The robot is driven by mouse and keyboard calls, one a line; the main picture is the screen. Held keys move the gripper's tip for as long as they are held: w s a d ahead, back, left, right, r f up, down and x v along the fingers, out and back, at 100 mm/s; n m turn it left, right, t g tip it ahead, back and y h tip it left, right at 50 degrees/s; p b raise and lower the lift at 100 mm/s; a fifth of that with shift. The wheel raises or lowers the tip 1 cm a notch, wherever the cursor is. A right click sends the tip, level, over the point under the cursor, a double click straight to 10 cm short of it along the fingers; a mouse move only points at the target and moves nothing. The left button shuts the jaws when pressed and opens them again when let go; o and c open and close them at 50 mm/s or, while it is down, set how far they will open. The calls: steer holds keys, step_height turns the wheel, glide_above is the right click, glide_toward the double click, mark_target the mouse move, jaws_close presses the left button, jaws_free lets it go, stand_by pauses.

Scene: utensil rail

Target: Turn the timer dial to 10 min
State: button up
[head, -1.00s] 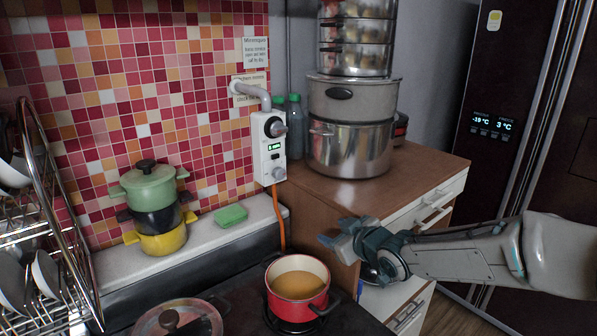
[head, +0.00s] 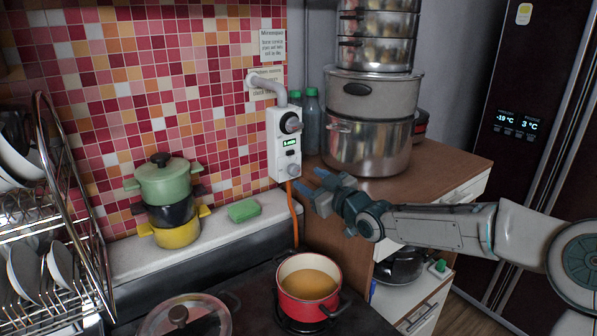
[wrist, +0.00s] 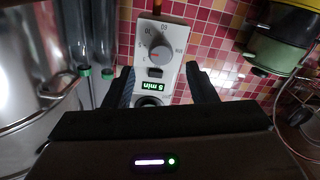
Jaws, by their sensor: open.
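The timer (head: 283,148) is a white box on the tiled wall with a black knob above, a green display in the middle and a grey dial (head: 293,170) below. In the wrist view, which is upside down, the grey timer dial (wrist: 160,53) has numbers around it, and the display (wrist: 153,86) reads 5 min. My gripper (head: 314,182) is open and empty, just right of the dial in the head view. In the wrist view my gripper (wrist: 163,82) faces the timer, with one finger on either side of the box; contact with the dial cannot be seen.
An orange hose (head: 293,215) hangs below the timer. A red pot of soup (head: 308,288) stands on the stove below. Tall steel pots (head: 367,145) and green-capped bottles (head: 311,120) stand on the counter close to the right. Stacked pots (head: 165,182) and a green sponge (head: 243,210) sit left.

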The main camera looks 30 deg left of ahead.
mark_target(296, 171)
steer(key=p+x, duration=0.1)
steer(key=x, duration=0.4)
steer(key=shift+w+a, duration=0.1)
steer(key=shift+a, duration=0.2)
steer(key=c, duration=1)
